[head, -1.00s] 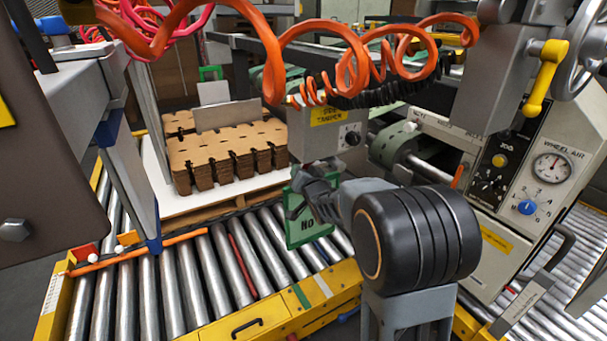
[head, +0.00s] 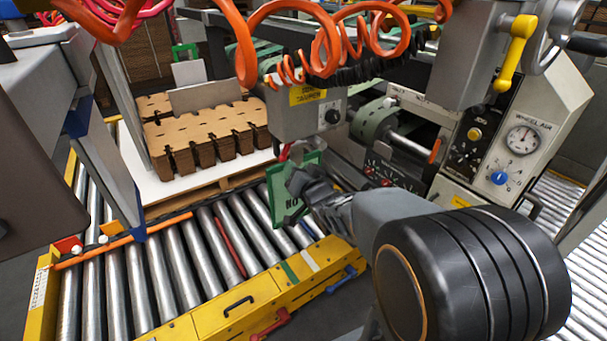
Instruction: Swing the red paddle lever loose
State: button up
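A red paddle lever (head: 270,324) sits low on the front face of the yellow conveyor rail, close to the bottom edge of the head view. A similar blue lever (head: 343,279) is on the same rail to its right. My gripper (head: 296,184) is above and behind the rail, well apart from the red lever, in front of a green sign (head: 284,205). Its dark fingers overlap the sign in the picture, and I cannot tell whether they are open or shut. I see nothing clearly held.
The yellow rail (head: 207,317) carries a black handle (head: 238,306) left of the red lever. Metal rollers (head: 180,262) lie behind it. A control box with a gauge (head: 522,140) stands right. Orange coiled hoses (head: 325,45) hang above. Dark floor in front of the rail is clear.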

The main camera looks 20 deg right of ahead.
jog(key=shift+s+r, duration=0.15)
jog(key=shift+s, duration=1.25)
jog(key=shift+c, duration=0.3)
